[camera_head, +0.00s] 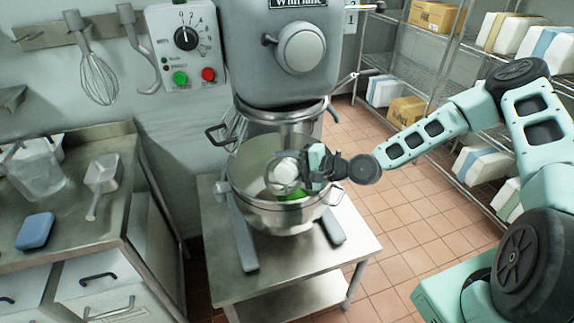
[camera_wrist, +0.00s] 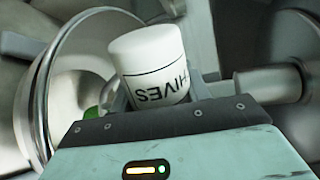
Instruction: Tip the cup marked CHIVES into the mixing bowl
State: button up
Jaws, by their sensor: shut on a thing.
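The white cup marked CHIVES (camera_wrist: 150,65) is between the jaws of my gripper (camera_head: 305,170), which is shut on it. In the wrist view its black lettering reads "HIVES", upside down, with part hidden. In the head view the white cup (camera_head: 283,174) is tilted over the opening of the steel mixing bowl (camera_head: 277,217). The bowl's rim (camera_wrist: 40,95) shows at the left in the wrist view. Green contents (camera_head: 291,194) show in the bowl beneath the cup. I cannot tell whether anything is left inside the cup.
The mixer head (camera_head: 285,50) and wire guard stand above the bowl, close to my gripper. The bowl sits on a steel stand (camera_head: 275,278). A counter (camera_head: 60,215) at left holds a clear jug (camera_head: 38,175), a scoop (camera_head: 102,175) and a blue sponge (camera_head: 36,231). Shelves stand at right.

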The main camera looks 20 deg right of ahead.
jog(key=shift+s+a+n, duration=0.2)
jog(key=shift+a+n, duration=0.05)
jog(key=shift+n, duration=0.55)
jog(key=n, duration=0.2)
jog(key=n+t+h, duration=0.1)
jog(key=shift+s+a+f+b, duration=0.2)
jog(key=shift+s+a+b, duration=0.05)
jog(key=shift+s+b, duration=0.05)
jog(key=n, duration=0.1)
jog(key=n+t+b, duration=0.1)
jog(key=shift+s+a+f+n+h+b, duration=0.2)
jog(key=shift+n+h+b, duration=0.1)
jog(key=shift+h, duration=0.1)
jog(key=shift+r+n+t+b, duration=0.1)
jog(key=shift+n+t+b, duration=0.2)
jog(key=shift+n+b, duration=0.1)
jog(key=shift+r+n, duration=0.15)
jog(key=shift+n, duration=0.15)
